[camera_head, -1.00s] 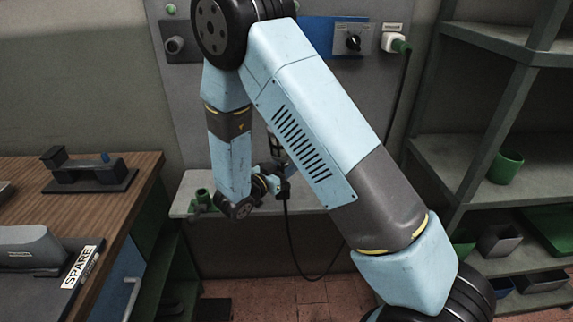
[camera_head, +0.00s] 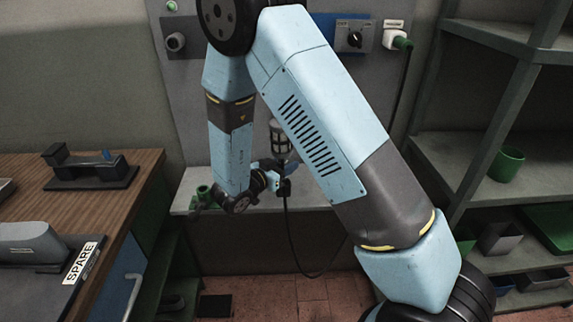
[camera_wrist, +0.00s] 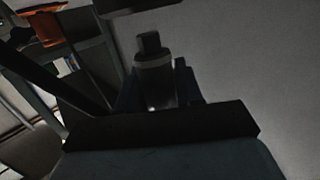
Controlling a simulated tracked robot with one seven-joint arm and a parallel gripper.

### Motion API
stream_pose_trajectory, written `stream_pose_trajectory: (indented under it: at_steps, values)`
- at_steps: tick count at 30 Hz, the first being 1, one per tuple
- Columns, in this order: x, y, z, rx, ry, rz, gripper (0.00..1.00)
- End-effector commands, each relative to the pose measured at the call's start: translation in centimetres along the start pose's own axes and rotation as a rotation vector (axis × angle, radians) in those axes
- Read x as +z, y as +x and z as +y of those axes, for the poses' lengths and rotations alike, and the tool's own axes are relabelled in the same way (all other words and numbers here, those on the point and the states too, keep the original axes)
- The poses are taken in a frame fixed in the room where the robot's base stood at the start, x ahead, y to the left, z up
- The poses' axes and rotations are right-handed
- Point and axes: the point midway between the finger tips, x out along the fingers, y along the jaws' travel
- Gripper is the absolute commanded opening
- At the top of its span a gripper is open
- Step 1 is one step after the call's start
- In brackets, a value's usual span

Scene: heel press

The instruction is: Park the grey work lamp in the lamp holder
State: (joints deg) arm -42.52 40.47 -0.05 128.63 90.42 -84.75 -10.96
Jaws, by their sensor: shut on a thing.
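My gripper (camera_head: 284,174) is shut on the grey work lamp (camera_head: 281,138), in front of the wall panel in the head view. The lamp stands roughly upright, its caged head above the jaws and partly behind my arm. A dark cord hangs below it in a loop. In the wrist view the lamp (camera_wrist: 155,80) rises beyond the dark gripper body, with its narrow cap at the top. I cannot make out for certain which fitting is the lamp holder; my arm hides part of the panel.
A pale ledge (camera_head: 310,197) runs below the panel, with a green fitting (camera_head: 203,196) at its left end. A wooden bench (camera_head: 30,190) stands at left, with a dark press-like tool (camera_head: 92,171). Shelves (camera_head: 460,157) with green containers stand at right.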

Motion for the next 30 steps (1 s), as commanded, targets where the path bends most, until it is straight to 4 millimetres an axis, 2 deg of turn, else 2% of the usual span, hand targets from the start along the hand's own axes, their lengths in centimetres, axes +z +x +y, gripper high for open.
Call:
stream_pose_trajectory:
  at_steps: [9,30]
  values:
    - [0.02,-0.41,0.04,0.001,0.000,-0.050,0.00]
    - [0.01,-0.22,0.06,0.002,0.000,-0.049,0.00]
